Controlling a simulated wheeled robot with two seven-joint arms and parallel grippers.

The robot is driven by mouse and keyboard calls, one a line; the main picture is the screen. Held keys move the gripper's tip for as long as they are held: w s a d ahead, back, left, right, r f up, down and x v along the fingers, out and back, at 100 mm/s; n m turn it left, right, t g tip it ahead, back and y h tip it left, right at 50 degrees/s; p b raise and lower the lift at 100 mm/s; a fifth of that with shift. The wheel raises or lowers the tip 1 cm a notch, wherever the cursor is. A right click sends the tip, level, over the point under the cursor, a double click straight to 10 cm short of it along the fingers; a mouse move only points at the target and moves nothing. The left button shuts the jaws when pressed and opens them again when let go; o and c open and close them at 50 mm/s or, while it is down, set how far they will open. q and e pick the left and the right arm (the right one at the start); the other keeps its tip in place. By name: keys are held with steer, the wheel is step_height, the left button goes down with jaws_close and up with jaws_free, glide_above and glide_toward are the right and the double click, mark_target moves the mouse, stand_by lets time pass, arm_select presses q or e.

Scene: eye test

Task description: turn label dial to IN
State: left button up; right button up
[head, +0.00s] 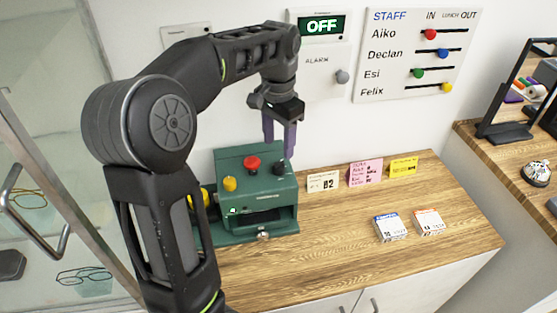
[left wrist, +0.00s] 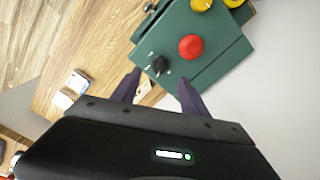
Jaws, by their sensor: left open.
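A green machine (head: 240,185) stands on the wooden counter, with a yellow button, a red button (head: 252,163) and a black dial (head: 279,168) on its top. My left gripper (head: 279,150) is open, pointing down above the dial. In the left wrist view the dial (left wrist: 158,66) appears between and just beyond the tips of my left gripper (left wrist: 160,78), with the red button (left wrist: 191,47) beside it. I cannot tell whether the fingers touch the dial. Small white marks lie near the dial, but I cannot read its setting. My right gripper is not in view.
Note cards (head: 365,173) stand behind two small boxes (head: 390,228) on the counter, right of the machine. A wall sign (head: 322,26) reads OFF, beside a staff board (head: 418,55). A glass cabinet is at left. The counter's front middle is clear.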

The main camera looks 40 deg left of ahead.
mark_target(279, 163)
arm_select(q)
step_height(279, 163, down, 7)
stand_by(0.3)
steer(key=shift+c, duration=0.2)
jaws_close()
stand_by(0.4)
